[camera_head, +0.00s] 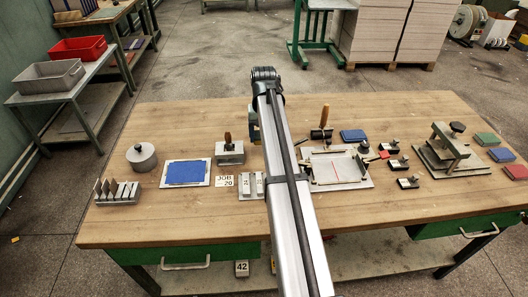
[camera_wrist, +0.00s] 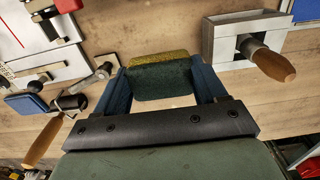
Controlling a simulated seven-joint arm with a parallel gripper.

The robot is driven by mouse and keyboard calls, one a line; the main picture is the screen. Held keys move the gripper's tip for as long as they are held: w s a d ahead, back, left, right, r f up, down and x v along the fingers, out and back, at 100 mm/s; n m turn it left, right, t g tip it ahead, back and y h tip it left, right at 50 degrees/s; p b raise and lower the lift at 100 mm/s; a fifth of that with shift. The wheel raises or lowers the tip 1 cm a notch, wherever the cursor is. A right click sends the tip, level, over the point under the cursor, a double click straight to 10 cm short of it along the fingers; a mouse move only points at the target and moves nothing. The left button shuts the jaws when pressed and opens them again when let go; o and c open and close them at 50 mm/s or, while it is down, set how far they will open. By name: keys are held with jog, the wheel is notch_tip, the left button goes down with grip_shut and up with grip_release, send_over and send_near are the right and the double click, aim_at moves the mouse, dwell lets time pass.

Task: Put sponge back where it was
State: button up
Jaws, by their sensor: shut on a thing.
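The sponge (camera_wrist: 160,82), dark green with a yellowish layer, is between the two blue fingers of my gripper (camera_wrist: 162,84) in the wrist view. My gripper is shut on it. Wooden tabletop shows around the sponge; I cannot tell its exact height above the table. In the head view my arm covers most of the gripper (camera_head: 252,124) at the table's middle, and the sponge is mostly hidden there.
A metal block with a wooden-handled tool (camera_head: 229,152) stands left of my gripper. A plate fixture (camera_head: 335,168) stands to the right. A blue sheet on a white plate (camera_head: 186,173), a slotted rack (camera_head: 117,193) and a clamp press (camera_head: 447,150) are also on the table (camera_head: 190,118).

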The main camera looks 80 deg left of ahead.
jog(key=shift+f, duration=3.65)
jog(key=shift+f, duration=0.1)
jog(key=o, duration=1)
notch_tip(320, 180, up, 12)
jog(key=shift+r, duration=0.1)
